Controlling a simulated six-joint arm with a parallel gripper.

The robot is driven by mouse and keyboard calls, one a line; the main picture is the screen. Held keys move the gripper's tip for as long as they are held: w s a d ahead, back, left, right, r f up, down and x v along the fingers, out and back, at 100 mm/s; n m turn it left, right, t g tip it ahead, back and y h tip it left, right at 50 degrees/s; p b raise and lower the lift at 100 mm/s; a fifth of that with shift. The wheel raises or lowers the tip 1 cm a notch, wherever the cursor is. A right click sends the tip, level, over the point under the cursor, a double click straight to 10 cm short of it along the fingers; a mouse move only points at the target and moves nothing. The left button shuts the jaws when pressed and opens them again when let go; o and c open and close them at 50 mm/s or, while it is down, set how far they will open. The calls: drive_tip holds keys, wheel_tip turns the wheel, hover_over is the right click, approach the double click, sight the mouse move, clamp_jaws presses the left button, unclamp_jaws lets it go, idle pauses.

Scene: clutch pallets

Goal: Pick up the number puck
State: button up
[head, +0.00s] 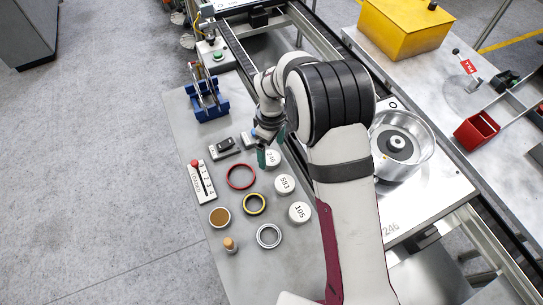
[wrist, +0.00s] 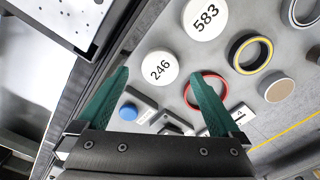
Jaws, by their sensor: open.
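Three white number pucks lie in a row on the grey table: puck 246 (head: 272,158), puck 583 (head: 284,184) and puck 105 (head: 299,212). My gripper (head: 271,145) is open and empty, with green fingers, above the table near puck 246. In the wrist view, puck 246 (wrist: 159,68) shows between and beyond the fingertips of my gripper (wrist: 158,74). Puck 583 (wrist: 207,18) is up and right of it. I cannot see either finger touching a puck.
Beside the pucks are a red ring (head: 241,188), a yellow-black ring (head: 254,214), a silver ring (head: 269,246) and a brown disc (head: 220,227). A blue rack (head: 208,112) stands at the back. A pallet with a metal clutch housing (head: 428,150) is to the right.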

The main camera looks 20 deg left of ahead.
sight(271, 158)
wheel_tip(271, 158, down, 3)
drive_tip(key=shift+r, duration=0.1)
drive_tip(key=c, duration=1.4)
